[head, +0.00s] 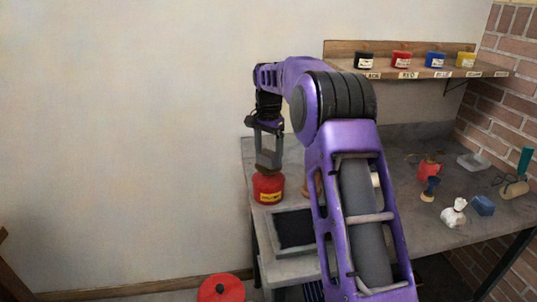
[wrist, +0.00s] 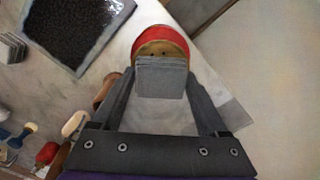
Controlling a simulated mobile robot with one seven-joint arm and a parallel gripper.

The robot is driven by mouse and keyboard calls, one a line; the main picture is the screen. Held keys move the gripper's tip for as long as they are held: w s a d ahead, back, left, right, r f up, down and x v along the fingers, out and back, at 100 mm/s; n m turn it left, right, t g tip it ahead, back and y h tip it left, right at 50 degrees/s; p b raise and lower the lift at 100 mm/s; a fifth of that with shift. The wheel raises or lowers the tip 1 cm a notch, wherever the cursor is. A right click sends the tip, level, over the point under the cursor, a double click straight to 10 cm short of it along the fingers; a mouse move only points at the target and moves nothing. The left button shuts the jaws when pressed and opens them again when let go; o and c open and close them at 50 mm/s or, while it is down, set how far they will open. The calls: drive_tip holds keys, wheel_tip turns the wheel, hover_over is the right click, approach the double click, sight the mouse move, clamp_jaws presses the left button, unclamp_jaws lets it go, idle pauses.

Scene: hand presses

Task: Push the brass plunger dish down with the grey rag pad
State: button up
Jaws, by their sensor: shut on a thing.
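My gripper (head: 268,150) points down over a red can (head: 268,190) at the left end of the bench. It is shut on the grey rag pad (wrist: 162,80), a layered square block between the fingertips in the wrist view. The brass plunger dish (wrist: 158,47) shows just beyond the pad, inside the red rim of the can (wrist: 160,33). The pad covers the near part of the dish. I cannot tell whether pad and dish touch.
A tray with a dark insert (head: 294,229) lies beside the can. A shelf (head: 420,69) with several coloured pots hangs above. A red round lid (head: 221,289) is low at the front.

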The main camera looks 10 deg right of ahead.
sight(269, 153)
drive_tip(key=shift+f, duration=1.1)
idle(2.6)
wheel_tip(269, 153, up, 5)
drive_tip(key=p, duration=0.5)
drive_tip(key=shift+r, duration=1.1)
